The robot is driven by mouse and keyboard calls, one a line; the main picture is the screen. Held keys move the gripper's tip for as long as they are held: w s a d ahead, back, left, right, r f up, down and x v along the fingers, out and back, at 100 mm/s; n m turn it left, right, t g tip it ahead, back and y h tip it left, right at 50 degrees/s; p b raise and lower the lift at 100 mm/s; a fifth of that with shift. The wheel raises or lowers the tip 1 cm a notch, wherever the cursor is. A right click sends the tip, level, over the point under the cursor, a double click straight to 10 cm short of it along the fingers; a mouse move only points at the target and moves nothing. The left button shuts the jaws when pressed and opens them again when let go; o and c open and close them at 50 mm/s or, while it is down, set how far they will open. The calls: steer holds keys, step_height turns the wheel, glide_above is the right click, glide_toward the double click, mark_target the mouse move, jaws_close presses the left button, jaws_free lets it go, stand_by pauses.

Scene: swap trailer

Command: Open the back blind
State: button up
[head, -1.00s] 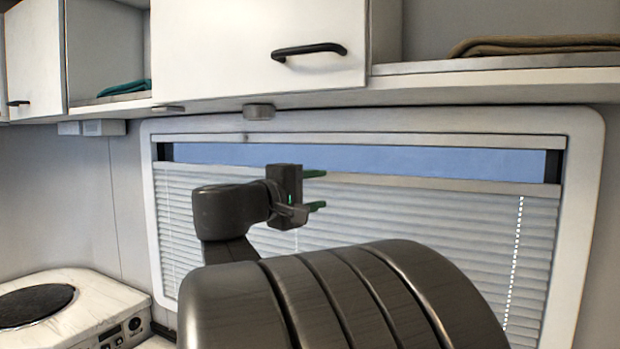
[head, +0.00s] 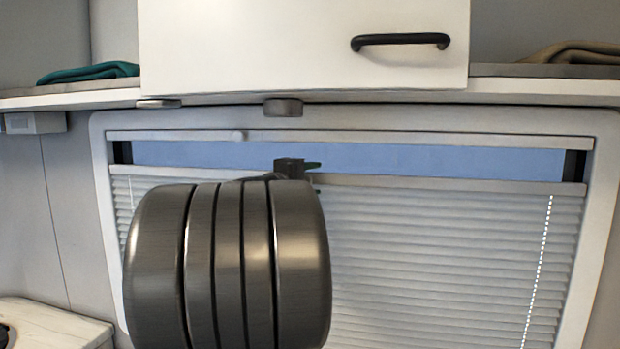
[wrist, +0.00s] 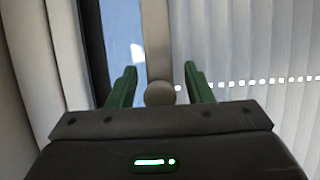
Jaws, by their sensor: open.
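The back blind (head: 440,255) is a pale slatted blind covering most of the window, with a strip of blue glass (head: 380,158) bare above its top rail (head: 470,186). My gripper (head: 312,177) is in front of this rail, left of the window's middle, partly hidden by my arm. In the wrist view my gripper (wrist: 160,88) is open, its green fingers on either side of the rail (wrist: 156,40). A round grey knob (wrist: 160,94) shows between the fingers. I cannot tell whether the fingers touch the rail.
A white cabinet (head: 290,45) with a black handle (head: 400,40) and open shelves hang above the window. A small grey fitting (head: 283,107) is under the cabinet. A pale counter (head: 50,325) is at the lower left. The right part of the window is unobstructed.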

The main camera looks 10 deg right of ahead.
steer(key=shift+a, duration=0.1)
jaws_close()
steer(key=shift+f, duration=0.15)
step_height(320, 180, down, 40)
steer(key=b, duration=4.3)
steer(key=shift+b, duration=0.3)
steer(key=shift+r, duration=0.2)
jaws_free()
